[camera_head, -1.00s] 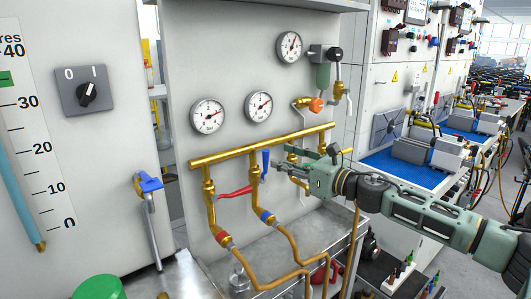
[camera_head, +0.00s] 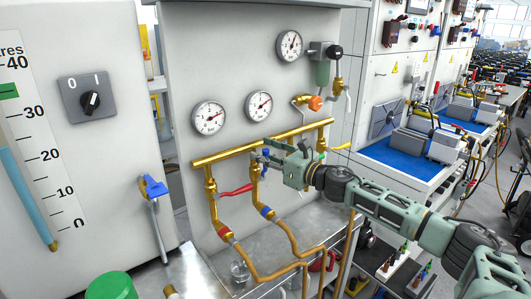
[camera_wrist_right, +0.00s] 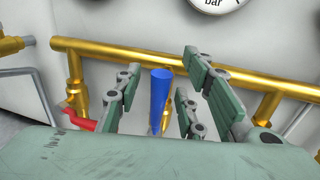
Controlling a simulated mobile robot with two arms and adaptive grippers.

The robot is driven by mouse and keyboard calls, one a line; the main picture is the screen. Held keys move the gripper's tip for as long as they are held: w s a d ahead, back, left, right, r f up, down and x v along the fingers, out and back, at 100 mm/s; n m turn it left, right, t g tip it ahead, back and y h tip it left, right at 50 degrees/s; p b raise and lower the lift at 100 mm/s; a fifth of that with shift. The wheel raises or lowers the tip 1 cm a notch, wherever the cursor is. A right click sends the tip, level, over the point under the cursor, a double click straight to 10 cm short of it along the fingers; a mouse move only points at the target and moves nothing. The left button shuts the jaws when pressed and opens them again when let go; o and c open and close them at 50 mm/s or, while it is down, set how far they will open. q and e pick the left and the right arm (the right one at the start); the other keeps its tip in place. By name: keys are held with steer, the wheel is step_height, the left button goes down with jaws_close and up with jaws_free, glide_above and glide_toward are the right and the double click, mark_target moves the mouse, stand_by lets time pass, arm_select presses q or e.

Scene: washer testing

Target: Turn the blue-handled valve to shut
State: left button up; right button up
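The blue valve handle (camera_head: 266,156) is on the middle branch of the brass pipe, just below the horizontal manifold (camera_head: 228,153). In the head view the fingers partly hide it. In the right wrist view the blue handle (camera_wrist_right: 159,98) stands roughly upright between the spread fingers, with visible gaps on both sides. My right gripper (camera_head: 268,160) is open around the handle. It also shows in the right wrist view (camera_wrist_right: 160,95), fingers pointing toward the wall. The lower valve body is hidden behind the gripper in that view. My left gripper is not in view.
A red valve handle (camera_head: 236,190) sits on the left branch, close to the blue one. Pressure gauges (camera_head: 209,117) are mounted on the panel above. A metal bench (camera_head: 257,255) lies below.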

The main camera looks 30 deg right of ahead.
steer(key=shift+c, duration=0.4)
jaws_close()
steer(key=shift+f, duration=0.1)
steer(key=d+f+m+t+h+b, duration=0.2)
steer(key=d+f+m+b, duration=0.7)
steer(key=m, duration=1.1)
steer(key=shift+w+f+t+h+b, duration=0.15)
steer(key=shift+w+t+h+b, duration=0.25)
steer(key=shift+h+b, duration=0.45)
steer(key=shift+f+m, duration=0.1)
steer(key=shift+m, duration=0.2)
